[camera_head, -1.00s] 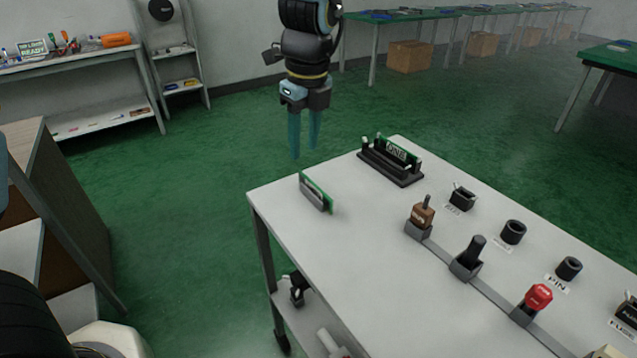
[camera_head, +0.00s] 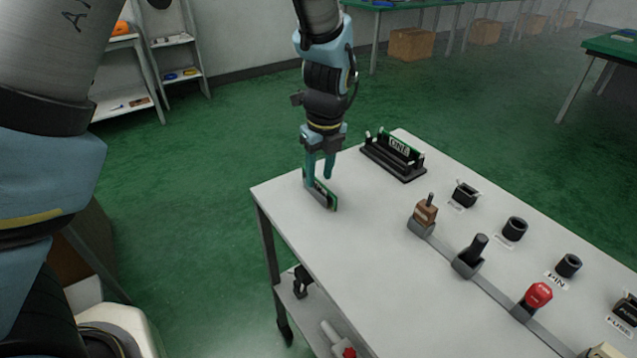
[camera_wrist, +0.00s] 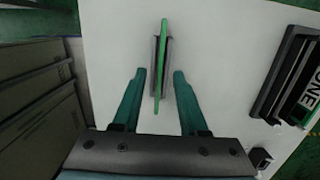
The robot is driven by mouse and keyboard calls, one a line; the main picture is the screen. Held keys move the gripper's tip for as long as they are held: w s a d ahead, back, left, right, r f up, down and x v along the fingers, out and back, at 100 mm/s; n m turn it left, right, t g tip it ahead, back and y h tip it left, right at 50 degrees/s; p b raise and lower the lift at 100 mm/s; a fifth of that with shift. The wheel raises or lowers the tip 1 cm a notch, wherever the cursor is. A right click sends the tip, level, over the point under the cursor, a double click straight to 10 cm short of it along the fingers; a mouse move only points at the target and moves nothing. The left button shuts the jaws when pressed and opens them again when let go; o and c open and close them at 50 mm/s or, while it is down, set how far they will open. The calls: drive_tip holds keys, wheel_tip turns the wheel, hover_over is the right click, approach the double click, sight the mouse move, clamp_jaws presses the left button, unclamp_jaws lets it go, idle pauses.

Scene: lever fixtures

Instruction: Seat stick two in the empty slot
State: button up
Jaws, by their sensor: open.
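Stick two is a thin green board (camera_head: 326,196) standing upright in a small grey holder near the table's far left corner. In the wrist view this board (camera_wrist: 162,64) is seen edge-on from above. The base (camera_wrist: 272,82) also shows at the right of the wrist view.
A row of lever fixtures, including a brown one (camera_head: 425,212), a black one (camera_head: 471,254) and a red knob (camera_head: 538,295), crosses the table's right part. Black sockets (camera_head: 514,229) stand beyond. The white tabletop (camera_head: 340,260) is clear in front.

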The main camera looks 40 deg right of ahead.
drive_tip(key=shift+w+f, duration=0.1)
drive_tip(key=shift+f, duration=0.5)
clamp_jaws()
